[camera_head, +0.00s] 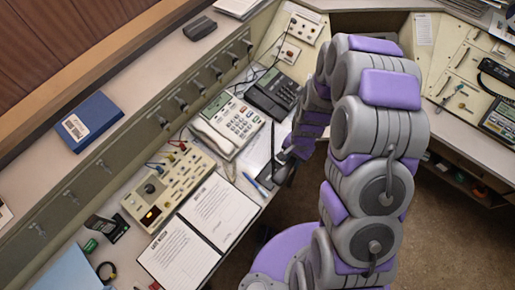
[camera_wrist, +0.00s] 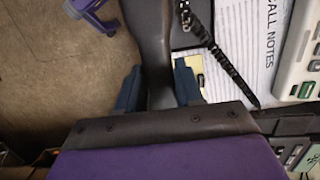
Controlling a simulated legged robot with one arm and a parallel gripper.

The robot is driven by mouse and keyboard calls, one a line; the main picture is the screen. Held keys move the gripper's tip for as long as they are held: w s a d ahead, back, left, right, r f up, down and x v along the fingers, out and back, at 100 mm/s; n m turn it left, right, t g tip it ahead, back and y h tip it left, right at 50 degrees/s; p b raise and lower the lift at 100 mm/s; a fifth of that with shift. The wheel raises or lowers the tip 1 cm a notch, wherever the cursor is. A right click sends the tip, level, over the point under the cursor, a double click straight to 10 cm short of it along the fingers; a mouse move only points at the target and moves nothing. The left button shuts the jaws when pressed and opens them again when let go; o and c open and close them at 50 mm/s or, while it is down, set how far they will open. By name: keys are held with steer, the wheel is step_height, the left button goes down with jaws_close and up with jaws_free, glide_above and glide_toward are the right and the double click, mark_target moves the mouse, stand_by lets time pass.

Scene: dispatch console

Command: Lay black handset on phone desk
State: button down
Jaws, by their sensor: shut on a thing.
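The black handset (camera_wrist: 150,30) lies between the two blue-grey fingers of my gripper (camera_wrist: 158,70) in the wrist view. My gripper is shut on its narrow middle, and part of the handset runs out of the top of the picture. In the head view my gripper (camera_head: 284,166) is at the front edge of the phone desk (camera_head: 120,185), beside the papers; my arm partly hides it. The wrist view shows floor to the handset's left and the desk's papers to its right. I cannot tell how high the handset is.
A black desk phone (camera_head: 270,94) and a white phone (camera_head: 230,124) stand behind my gripper. A call notes sheet (camera_wrist: 247,50) and a coiled black cord (camera_wrist: 222,58) lie beside the handset. An open notebook (camera_head: 200,225) and a beige control box (camera_head: 168,184) take up the desk further left.

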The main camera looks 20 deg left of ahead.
steer(key=w+a, duration=0.1)
steer(key=a, duration=0.3)
steer(key=w+a+f+b, duration=0.1)
steer(key=w+a, duration=0.1)
steer(key=a, duration=0.3)
steer(key=w+a+b, duration=0.1)
steer(key=a, duration=0.4)
steer(key=shift+w+f, duration=0.3)
step_height(320, 180, down, 3)
steer(key=shift+r+b, duration=0.1)
steer(key=shift+b, duration=0.45)
steer(key=shift+a+f, duration=0.25)
steer(key=shift+f, duration=0.1)
steer(key=c, duration=0.7)
jaws_free()
steer(key=shift+d, duration=0.2)
steer(key=shift+c, duration=0.2)
steer(key=shift+a, duration=0.1)
